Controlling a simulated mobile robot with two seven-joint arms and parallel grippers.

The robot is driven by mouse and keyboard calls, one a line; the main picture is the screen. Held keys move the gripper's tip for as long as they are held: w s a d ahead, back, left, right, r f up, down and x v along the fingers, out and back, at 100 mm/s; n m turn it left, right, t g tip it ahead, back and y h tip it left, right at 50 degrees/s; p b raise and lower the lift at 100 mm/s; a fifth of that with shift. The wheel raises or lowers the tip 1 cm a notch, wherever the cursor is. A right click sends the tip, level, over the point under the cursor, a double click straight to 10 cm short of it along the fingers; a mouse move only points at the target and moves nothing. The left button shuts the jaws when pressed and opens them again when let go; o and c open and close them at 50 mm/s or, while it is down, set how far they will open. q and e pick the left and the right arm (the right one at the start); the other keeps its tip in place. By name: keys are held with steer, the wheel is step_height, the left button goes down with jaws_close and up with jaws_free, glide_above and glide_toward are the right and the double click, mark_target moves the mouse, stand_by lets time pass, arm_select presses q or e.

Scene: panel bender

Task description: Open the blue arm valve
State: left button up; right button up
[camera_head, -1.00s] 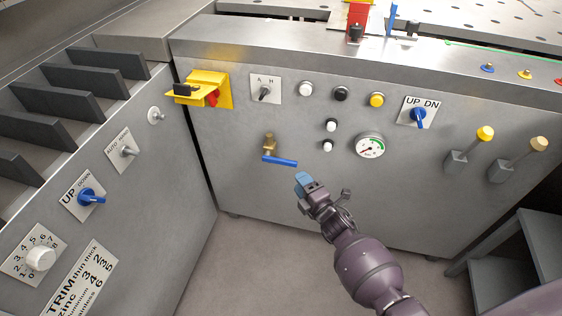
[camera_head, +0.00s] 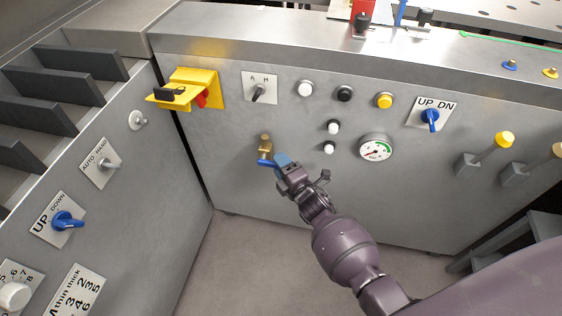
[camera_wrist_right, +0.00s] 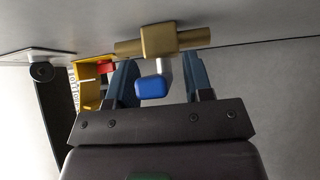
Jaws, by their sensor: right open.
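The arm valve has a brass body (camera_head: 265,143) on the front panel and a blue lever (camera_head: 265,162) pointing left in the head view, its other end hidden by my right gripper (camera_head: 283,161). In the right wrist view the brass body (camera_wrist_right: 160,42) lies beyond the fingertips. The blue lever end (camera_wrist_right: 152,88) shows between the two fingers of my right gripper (camera_wrist_right: 163,78), with gaps on both sides. The gripper is open and around the lever, not clamped on it. My left gripper is not in view.
A yellow bracket with a red part (camera_head: 199,90) sits up and left of the valve. Knobs and a pressure gauge (camera_head: 375,147) are to the right. A side panel with a blue UP/DOWN switch (camera_head: 66,221) stands at left. The floor (camera_head: 265,265) below is clear.

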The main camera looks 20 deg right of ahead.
steer(key=shift+s, duration=0.1)
jaws_close()
